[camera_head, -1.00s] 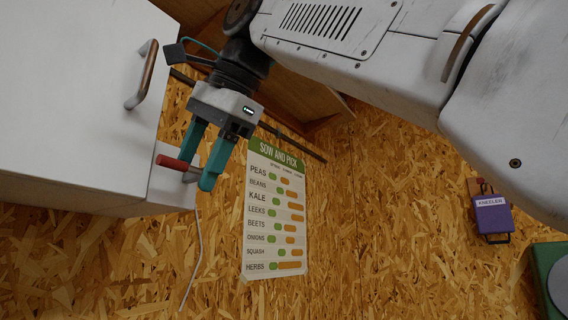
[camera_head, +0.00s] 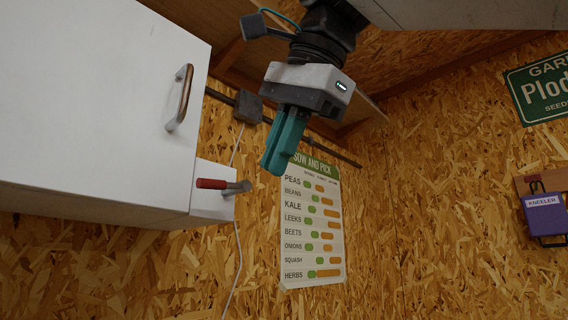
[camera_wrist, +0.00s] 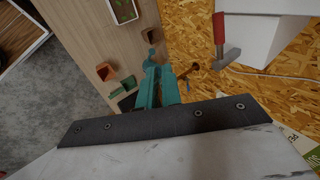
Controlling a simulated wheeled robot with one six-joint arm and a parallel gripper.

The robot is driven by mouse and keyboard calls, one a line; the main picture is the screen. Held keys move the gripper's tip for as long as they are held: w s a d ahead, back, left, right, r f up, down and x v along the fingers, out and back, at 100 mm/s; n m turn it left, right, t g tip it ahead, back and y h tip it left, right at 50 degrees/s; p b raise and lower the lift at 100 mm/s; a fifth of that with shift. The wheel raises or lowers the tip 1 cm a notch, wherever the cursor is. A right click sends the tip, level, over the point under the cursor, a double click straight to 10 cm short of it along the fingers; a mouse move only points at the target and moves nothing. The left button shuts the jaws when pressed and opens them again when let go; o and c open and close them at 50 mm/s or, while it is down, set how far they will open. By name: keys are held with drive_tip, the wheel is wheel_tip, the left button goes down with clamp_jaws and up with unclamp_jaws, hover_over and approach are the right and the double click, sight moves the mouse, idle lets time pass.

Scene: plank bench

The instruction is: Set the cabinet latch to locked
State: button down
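The white cabinet (camera_head: 95,95) fills the upper left of the head view. The latch has a red lever (camera_head: 211,184) on a grey metal pivot, on a small white block (camera_head: 205,206) at the cabinet's lower right corner. The lever points left, nearly level in the picture, over the block. It also shows in the wrist view as a red lever (camera_wrist: 219,28) at the upper right. My gripper (camera_head: 272,168) is up and to the right of the latch, apart from it. Its teal fingers are together, with nothing seen between them. I cannot read any lock marking.
The cabinet's door handle (camera_head: 181,97) sticks out above the latch. A planting chart (camera_head: 312,225) hangs on the chipboard wall behind. A purple kneeler box (camera_head: 545,215) hangs at the right. The wrist view shows a wooden bench top (camera_wrist: 85,35) with small items. Space around my gripper is clear.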

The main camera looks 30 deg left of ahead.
drive_tip(key=w+f+m+t+y, duration=0.2)
drive_tip(key=w+f+t, duration=0.2)
drive_tip(key=w+f, duration=0.35)
drive_tip(key=n+g+y, duration=0.2)
drive_tip(key=n+y, duration=0.3)
drive_tip(key=y, duration=1.1)
approach(215, 185)
drive_tip(key=x, duration=0.6)
drive_tip(key=shift+a+r, duration=0.2)
drive_tip(key=shift+a, duration=0.2)
drive_tip(key=shift+r+t, duration=0.1)
drive_tip(key=shift+t, duration=0.2)
